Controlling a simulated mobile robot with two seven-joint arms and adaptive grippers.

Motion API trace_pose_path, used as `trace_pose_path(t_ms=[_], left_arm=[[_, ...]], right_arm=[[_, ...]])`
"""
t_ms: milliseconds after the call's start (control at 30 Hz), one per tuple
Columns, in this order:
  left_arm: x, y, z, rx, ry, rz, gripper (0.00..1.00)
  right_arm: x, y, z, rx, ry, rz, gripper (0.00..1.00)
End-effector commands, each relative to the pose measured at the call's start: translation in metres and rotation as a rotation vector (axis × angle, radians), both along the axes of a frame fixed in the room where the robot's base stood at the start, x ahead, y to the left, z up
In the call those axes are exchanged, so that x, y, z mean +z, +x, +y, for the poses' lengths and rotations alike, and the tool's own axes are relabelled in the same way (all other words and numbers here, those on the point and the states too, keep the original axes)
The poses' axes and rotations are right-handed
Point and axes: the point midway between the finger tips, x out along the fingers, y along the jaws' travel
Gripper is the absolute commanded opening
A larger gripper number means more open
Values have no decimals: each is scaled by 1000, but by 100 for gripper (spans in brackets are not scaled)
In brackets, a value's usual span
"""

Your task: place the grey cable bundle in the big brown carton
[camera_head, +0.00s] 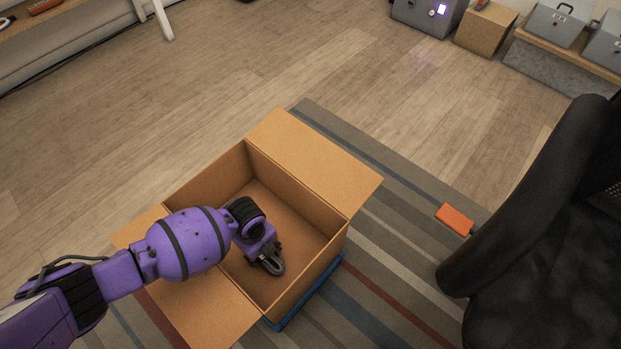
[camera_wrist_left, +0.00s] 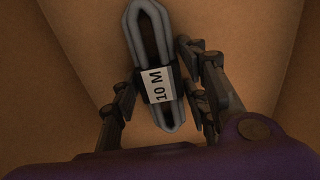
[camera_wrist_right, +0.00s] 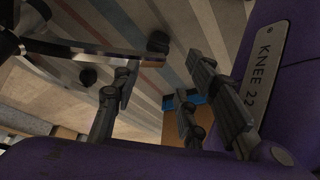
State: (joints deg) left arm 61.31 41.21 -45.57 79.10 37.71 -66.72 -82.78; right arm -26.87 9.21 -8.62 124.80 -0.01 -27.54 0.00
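The big brown carton (camera_head: 329,250) stands open with its flaps folded out. My left arm reaches over its near-left side. My left gripper (camera_head: 265,252) is inside the carton, its fingers closed around the middle of the grey cable bundle (camera_head: 276,266). In the left wrist view the bundle (camera_wrist_left: 150,30) lies between the fingers (camera_wrist_left: 160,80), with a white "10 M" label on a dark band. I cannot tell whether the bundle touches the carton floor. My right gripper (camera_wrist_right: 163,75) is open and empty, outside the head view.
A blue item (camera_head: 300,296) shows under the carton on the striped rug (camera_head: 400,262). A dark chair (camera_head: 555,225) stands at the right, near an orange item (camera_head: 454,218). A smaller carton (camera_head: 485,28) and grey boxes are at the back right. Wooden floor behind the carton is clear.

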Motion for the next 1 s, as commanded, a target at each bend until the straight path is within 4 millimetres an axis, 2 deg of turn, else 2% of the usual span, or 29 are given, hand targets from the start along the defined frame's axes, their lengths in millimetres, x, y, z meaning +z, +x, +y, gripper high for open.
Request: trace_pose_path(t_ms=[67,333,467,567,800,1000], left_arm=[[0,-1,0,0,0,1,55],[0,-1,0,1,0,1,55],[8,-1,1,1,0,0,55],[25,0,1,1,0,-2,55],[79,0,1,0,0,-4,55],[112,0,0,1,-1,-2,55]], right_arm=[[0,-2,0,-3,0,3,40],[0,-8,-1,-9,-1,14,40],[3,-9,-1,-10,-2,13,40],[11,-7,-1,-12,-1,5,40],[37,-1,3,-39,8,-30,40],[47,-5,4,-57,10,-30,40]])
